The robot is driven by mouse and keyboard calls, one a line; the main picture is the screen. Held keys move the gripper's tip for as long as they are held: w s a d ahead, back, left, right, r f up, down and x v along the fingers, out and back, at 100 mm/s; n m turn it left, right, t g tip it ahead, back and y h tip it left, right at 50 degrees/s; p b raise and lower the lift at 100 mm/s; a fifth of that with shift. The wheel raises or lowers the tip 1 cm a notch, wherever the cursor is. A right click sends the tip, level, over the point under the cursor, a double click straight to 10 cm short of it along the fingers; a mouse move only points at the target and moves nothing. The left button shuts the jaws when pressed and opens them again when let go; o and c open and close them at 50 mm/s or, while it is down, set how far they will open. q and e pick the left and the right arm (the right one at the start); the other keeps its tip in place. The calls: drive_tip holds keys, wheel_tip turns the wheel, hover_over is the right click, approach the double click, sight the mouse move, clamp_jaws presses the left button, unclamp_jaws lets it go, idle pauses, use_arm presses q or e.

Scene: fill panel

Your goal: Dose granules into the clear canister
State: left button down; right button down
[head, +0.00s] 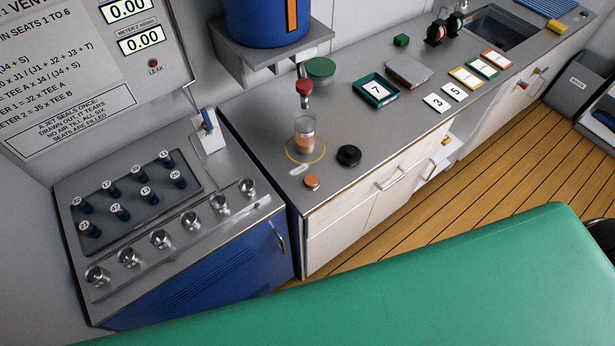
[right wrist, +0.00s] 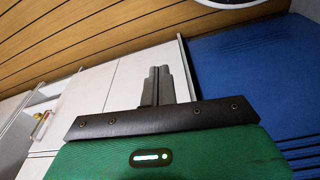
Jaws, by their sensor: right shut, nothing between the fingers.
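The clear canister (head: 305,133) stands upright on the grey counter inside a yellow ring mark. Orange-brown granules fill part of it. Above it hangs a spout with a red knob (head: 304,87), below the blue hopper (head: 266,20) on its bracket. A black round lid or knob (head: 349,156) lies just right of the canister. An orange round button (head: 312,182) is in front of it. My right gripper (right wrist: 158,85) shows in the right wrist view, fingers together and empty, in front of white cabinet fronts. It is not in the head view. My left gripper is not in view.
A teal tray (head: 376,91) with a card marked 7, a grey block (head: 409,70) and several number cards are farther right on the counter. A sink (head: 490,30) is at the far end. Left is a rack of numbered pegs (head: 130,195). A green padded surface (head: 420,275) fills the foreground.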

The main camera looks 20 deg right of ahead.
drive_tip(key=w+a+r+n+t+y+p, duration=0.1)
drive_tip(key=w+a+r+p, duration=0.3)
drive_tip(key=r, duration=0.8)
drive_tip(key=w+a+r+t+y, duration=0.15)
drive_tip(key=w+r, duration=0.35)
drive_tip(key=r, duration=0.6)
drive_tip(key=w+a+r+n+y+p, duration=0.1)
drive_tip(key=w+a+r, duration=0.35)
drive_tip(key=r, duration=0.75)
drive_tip(key=m+y, duration=0.2)
drive_tip(key=y, duration=0.2)
hover_over(315, 181)
drive_tip(key=shift+r+t+p, duration=0.1)
drive_tip(key=shift+t+p, duration=0.15)
drive_tip(key=shift+p, duration=0.15)
wheel_tip(315, 181, down, 8)
drive_tip(key=b, duration=0.6)
drive_tip(key=shift+b, duration=0.4)
drive_tip(key=shift+f, duration=0.4)
